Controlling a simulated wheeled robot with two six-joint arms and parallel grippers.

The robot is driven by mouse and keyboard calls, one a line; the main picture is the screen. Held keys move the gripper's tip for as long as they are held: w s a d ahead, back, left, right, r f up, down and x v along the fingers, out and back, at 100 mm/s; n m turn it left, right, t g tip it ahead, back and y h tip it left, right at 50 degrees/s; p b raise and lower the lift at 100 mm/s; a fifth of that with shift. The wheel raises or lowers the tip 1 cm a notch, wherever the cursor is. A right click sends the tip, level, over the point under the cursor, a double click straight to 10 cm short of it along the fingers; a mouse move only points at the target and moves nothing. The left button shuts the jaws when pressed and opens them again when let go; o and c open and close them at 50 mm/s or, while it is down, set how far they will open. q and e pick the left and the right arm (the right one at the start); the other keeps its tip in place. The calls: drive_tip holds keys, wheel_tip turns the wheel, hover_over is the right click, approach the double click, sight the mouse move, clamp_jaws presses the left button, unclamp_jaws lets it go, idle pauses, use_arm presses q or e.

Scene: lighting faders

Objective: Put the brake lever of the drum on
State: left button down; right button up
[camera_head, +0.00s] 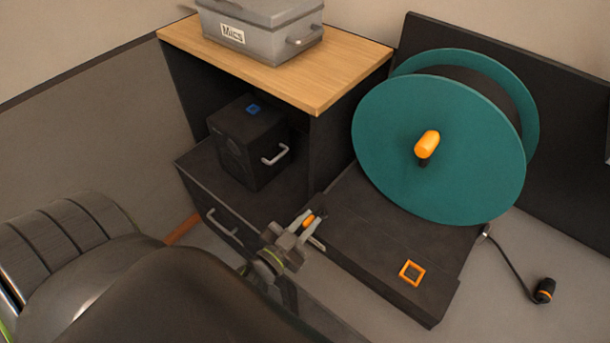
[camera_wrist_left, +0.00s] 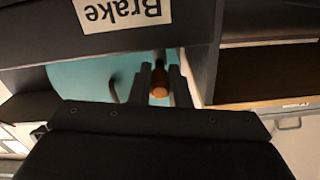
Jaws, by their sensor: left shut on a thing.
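The drum (camera_head: 430,150) is a teal-flanged reel with an orange crank knob (camera_head: 427,144), standing on a dark base (camera_head: 380,235). The brake lever (camera_head: 309,221) has an orange grip and sits at the left side of that base. My left gripper (camera_head: 307,226) is shut on the lever's orange grip. In the left wrist view the orange grip (camera_wrist_left: 159,88) shows between the two fingers, with a "Brake" label (camera_wrist_left: 122,12) above it. The lever's pivot is hidden. My right gripper is not in view.
A dark cabinet with a wooden top (camera_head: 300,75) stands left of the drum and bears a grey "Mics" case (camera_head: 262,35). A black box with a handle (camera_head: 247,140) sits lower down. A cable with a plug (camera_head: 544,290) lies at right. An orange square (camera_head: 412,272) marks the base.

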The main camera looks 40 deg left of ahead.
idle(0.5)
use_arm(q)
drive_tip(key=c, duration=1.4)
unclamp_jaws()
drive_tip(key=shift+d, duration=0.1)
drive_tip(key=shift+o, duration=0.2)
drive_tip(key=s+a+b, duration=0.1)
drive_tip(key=s+b, duration=0.3)
drive_tip(key=s, duration=1.3)
drive_tip(key=shift+s, duration=0.2)
